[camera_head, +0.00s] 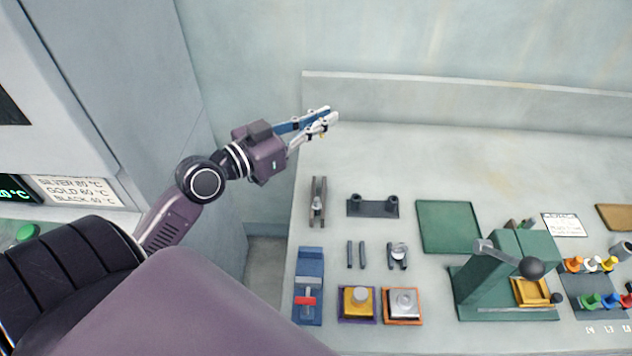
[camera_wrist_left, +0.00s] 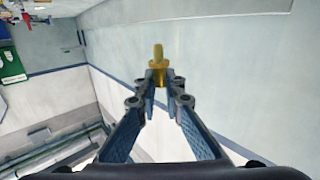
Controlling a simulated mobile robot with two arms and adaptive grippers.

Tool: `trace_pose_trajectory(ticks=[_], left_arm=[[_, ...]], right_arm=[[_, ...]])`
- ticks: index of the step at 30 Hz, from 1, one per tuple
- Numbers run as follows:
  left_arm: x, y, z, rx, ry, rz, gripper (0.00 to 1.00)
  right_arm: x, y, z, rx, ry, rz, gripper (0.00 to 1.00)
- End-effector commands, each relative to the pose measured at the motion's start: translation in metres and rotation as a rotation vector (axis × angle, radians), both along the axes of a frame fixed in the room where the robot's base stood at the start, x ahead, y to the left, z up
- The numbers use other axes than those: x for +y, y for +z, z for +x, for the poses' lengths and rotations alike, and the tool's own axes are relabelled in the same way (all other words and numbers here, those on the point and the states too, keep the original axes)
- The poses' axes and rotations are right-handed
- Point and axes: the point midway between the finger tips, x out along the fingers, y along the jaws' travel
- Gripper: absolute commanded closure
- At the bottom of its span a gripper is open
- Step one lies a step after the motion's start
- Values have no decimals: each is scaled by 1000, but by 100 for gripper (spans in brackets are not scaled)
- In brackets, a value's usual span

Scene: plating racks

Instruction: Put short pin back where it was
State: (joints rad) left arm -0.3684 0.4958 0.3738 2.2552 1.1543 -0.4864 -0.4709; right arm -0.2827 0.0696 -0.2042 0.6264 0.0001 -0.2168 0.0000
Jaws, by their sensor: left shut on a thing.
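My left gripper (camera_head: 331,117) is raised at the back left of the worktop, near the wall. In the left wrist view its fingertips (camera_wrist_left: 160,76) are shut on a small gold pin (camera_wrist_left: 158,52) with a wider collar. The pin's narrow end sticks out beyond the tips. In the head view the pin is mostly hidden by the fingers. A dark holder with two round posts (camera_head: 372,208) stands on the worktop below the gripper, apart from it. I cannot tell which spot the pin came from. My right gripper is not in view.
The worktop (camera_head: 420,160) is clear at the back. Nearby are a metal channel (camera_head: 317,208), two grey bars (camera_head: 351,255), a blue fixture (camera_head: 309,268), yellow (camera_head: 357,302) and silver (camera_head: 403,302) blocks, a green mat (camera_head: 447,228) and a green lever press (camera_head: 490,280). Coloured pegs stand right.

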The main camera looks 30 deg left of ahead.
Motion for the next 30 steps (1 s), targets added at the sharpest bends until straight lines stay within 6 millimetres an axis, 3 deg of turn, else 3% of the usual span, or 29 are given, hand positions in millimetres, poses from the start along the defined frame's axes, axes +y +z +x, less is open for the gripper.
trace_pose_trajectory(ticks=[3, 6, 11, 21, 30], left_arm=[[10, 15, 4, -28, 43, -1, 100], [14, 11, 6, -35, 57, -2, 100], [14, -28, 5, -30, 58, -3, 100], [14, -118, 5, -35, 59, -2, 100], [14, -146, 5, -36, 60, -1, 100]], right_arm=[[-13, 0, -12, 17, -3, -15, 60], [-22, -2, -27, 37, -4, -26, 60], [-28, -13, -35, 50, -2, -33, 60], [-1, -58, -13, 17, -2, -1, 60], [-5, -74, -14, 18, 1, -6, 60]])
